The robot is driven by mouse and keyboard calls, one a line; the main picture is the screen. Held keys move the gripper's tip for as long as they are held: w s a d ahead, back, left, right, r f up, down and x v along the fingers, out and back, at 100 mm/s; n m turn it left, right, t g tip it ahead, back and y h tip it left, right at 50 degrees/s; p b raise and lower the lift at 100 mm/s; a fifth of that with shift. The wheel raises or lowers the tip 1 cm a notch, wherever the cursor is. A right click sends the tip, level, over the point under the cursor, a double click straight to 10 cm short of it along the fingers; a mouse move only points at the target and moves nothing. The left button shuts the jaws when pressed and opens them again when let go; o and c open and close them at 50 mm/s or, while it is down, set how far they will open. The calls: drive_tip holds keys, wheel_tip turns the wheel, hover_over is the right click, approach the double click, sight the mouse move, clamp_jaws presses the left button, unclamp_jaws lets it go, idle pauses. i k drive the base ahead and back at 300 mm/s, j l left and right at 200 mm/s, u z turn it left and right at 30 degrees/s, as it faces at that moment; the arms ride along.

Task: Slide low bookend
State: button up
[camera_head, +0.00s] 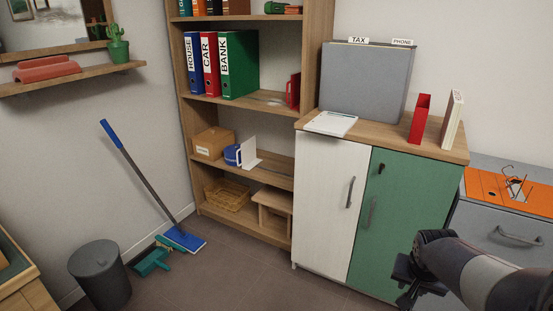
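A white bookend (249,152) stands on the lower shelf (272,172) of the wooden bookcase. It has an upright plate and a flat foot. A blue and white mug (233,155) is right beside it on the left. A red bookend-like piece (293,91) stands at the right end of the shelf above, apart from the binders. My gripper (404,283) is dark and hangs at the lower right, in front of the green cabinet door and well away from the bookcase. Its fingers are too dark and small to tell whether they are open.
A cardboard box (212,143) sits left of the mug. Several binders (239,65) stand on the shelf above. A cabinet (335,203) with a green door (403,215) adjoins the bookcase on the right. A mop (148,178) and a bin (100,273) are at left. The middle floor is clear.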

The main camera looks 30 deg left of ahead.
sight(247, 150)
drive_tip(key=i+j+u, duration=0.2)
drive_tip(key=i+j, duration=0.15)
drive_tip(key=i+j+u, duration=0.15)
drive_tip(key=i+j, duration=0.25)
drive_tip(key=i+j+u, duration=0.2)
drive_tip(key=i+j, duration=0.2)
drive_tip(key=i+j+u, duration=0.2)
drive_tip(key=i, duration=0.25)
drive_tip(key=i+j+u, duration=0.15)
drive_tip(key=i+j, duration=0.15)
drive_tip(key=i, duration=0.15)
drive_tip(key=i+j+u, duration=0.2)
drive_tip(key=i, duration=0.25)
drive_tip(key=l, duration=0.1)
